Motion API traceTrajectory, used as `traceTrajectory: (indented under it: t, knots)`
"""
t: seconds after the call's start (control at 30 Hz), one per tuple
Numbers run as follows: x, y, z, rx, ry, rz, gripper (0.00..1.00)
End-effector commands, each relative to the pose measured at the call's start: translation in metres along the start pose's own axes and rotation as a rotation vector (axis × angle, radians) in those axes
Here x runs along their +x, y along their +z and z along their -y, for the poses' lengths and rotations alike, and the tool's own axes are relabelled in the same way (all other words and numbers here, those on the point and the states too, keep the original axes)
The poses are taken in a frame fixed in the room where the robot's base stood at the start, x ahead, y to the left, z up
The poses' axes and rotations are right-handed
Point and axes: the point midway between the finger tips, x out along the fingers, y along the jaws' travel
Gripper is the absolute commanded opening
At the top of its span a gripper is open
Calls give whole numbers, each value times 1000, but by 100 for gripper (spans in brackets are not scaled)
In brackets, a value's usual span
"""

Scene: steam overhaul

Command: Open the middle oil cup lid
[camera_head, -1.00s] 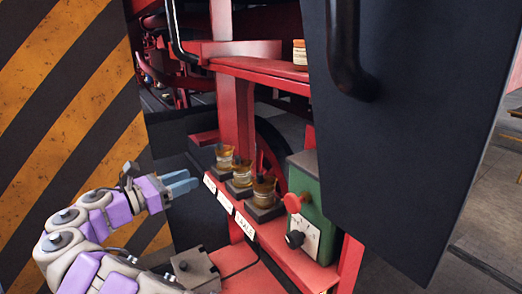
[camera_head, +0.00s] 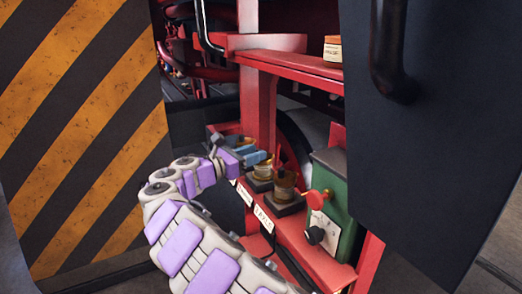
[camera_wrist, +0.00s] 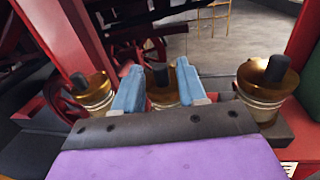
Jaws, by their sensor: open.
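Three brass oil cups with dark knobs on top stand in a row on the red shelf. In the wrist view the middle oil cup (camera_wrist: 162,95) lies between my two blue fingers, with its dark knob (camera_wrist: 160,76) showing. My gripper (camera_wrist: 159,66) is open around it; I cannot tell whether the fingers touch it. The left cup (camera_wrist: 93,96) and right cup (camera_wrist: 263,88) stand outside the fingers. In the head view my gripper (camera_head: 259,158) reaches in from the left by the middle cup (camera_head: 263,170). The nearest cup (camera_head: 284,185) is clear, and the far one is partly hidden.
A green box (camera_head: 329,205) with a red knob stands right of the nearest cup. A shelf above (camera_head: 290,65) carries a small jar (camera_head: 333,49). A large dark panel (camera_head: 425,130) blocks the right, and a striped panel (camera_head: 85,130) stands at left.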

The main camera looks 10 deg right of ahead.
Motion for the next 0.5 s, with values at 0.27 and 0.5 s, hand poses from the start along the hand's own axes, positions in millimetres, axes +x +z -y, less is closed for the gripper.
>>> traceTrajectory:
  t: [0.27,0.5]
  knots:
    - [30,0,3,3,0,-3,41]
    - [37,0,6,4,0,-6,41]
